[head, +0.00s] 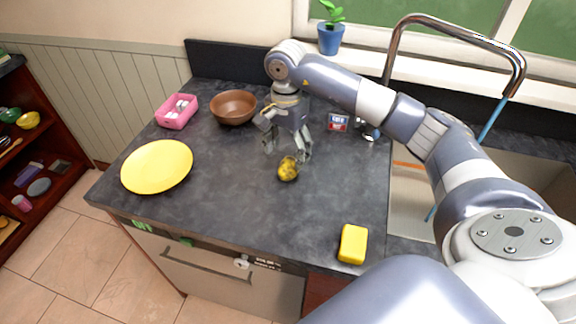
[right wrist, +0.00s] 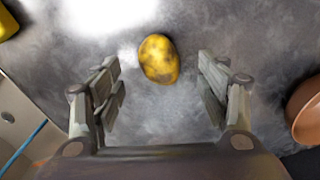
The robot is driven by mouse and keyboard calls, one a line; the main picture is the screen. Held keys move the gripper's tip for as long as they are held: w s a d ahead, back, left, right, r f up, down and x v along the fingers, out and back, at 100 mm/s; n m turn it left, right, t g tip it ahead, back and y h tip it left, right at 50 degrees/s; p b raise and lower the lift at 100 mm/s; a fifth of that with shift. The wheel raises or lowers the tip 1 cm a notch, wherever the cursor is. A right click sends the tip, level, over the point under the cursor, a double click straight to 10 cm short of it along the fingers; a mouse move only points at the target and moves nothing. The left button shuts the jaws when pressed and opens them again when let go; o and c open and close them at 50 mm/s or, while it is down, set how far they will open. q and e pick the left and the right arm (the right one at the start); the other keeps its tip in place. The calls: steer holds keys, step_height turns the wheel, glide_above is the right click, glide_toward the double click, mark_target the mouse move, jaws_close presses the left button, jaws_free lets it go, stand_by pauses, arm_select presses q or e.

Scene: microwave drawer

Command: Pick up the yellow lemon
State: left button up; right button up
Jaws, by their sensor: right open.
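The yellow lemon (head: 288,169), mottled with brown, lies on the dark countertop (head: 225,200). My right gripper (head: 287,156) is open and empty, just behind the lemon in the head view, with its fingers pointing down. In the right wrist view the lemon (right wrist: 158,59) lies between the lines of the two spread fingers (right wrist: 162,88), slightly beyond their tips, and neither finger touches it. My left gripper is not in view.
A yellow plate (head: 157,166), pink basket (head: 177,111) and brown bowl (head: 234,107) stand to the left. A small box (head: 338,123) is behind right. A yellow sponge (head: 353,244) lies near the front edge. The sink (head: 410,190) is right.

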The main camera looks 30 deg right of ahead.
mark_target(288, 163)
step_height(288, 163, down, 6)
steer(key=p, duration=0.2)
steer(key=shift+s+d+r+p, duration=0.15)
steer(key=shift+r+p, duration=0.1)
steer(key=shift+p, duration=0.15)
steer(key=shift+f, duration=0.3)
steer(key=c, duration=1.2)
